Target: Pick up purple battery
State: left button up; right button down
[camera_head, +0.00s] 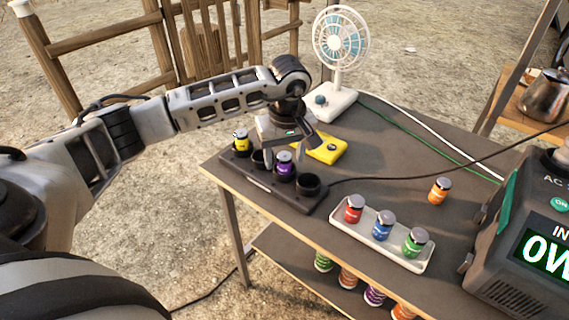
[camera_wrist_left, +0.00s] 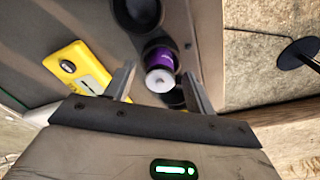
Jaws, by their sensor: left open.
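The purple battery (camera_head: 284,167) stands upright in a slot of the dark charger (camera_head: 262,184) on the table. It also shows in the left wrist view (camera_wrist_left: 160,70), between the two fingers of my left gripper. My left gripper (camera_head: 300,145) is above the charger, its fingers pointing down at the battery. In the left wrist view the gripper (camera_wrist_left: 158,80) is open, one finger on each side of the battery, with no clear contact. A yellow battery (camera_head: 241,141) stands in another slot of the charger. My right gripper is not in view.
A yellow device (camera_head: 325,148) lies behind the charger, with a white fan (camera_head: 338,60) beyond. A white tray (camera_head: 382,244) holds red, blue and green batteries. An orange battery (camera_head: 439,191) stands nearby. A power station (camera_head: 525,245) is at right. Cables cross the table.

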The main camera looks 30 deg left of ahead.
pick_arm(q)
jog(key=shift+f, duration=0.1)
jog(key=c, duration=1.1)
jog(key=shift+c, duration=0.2)
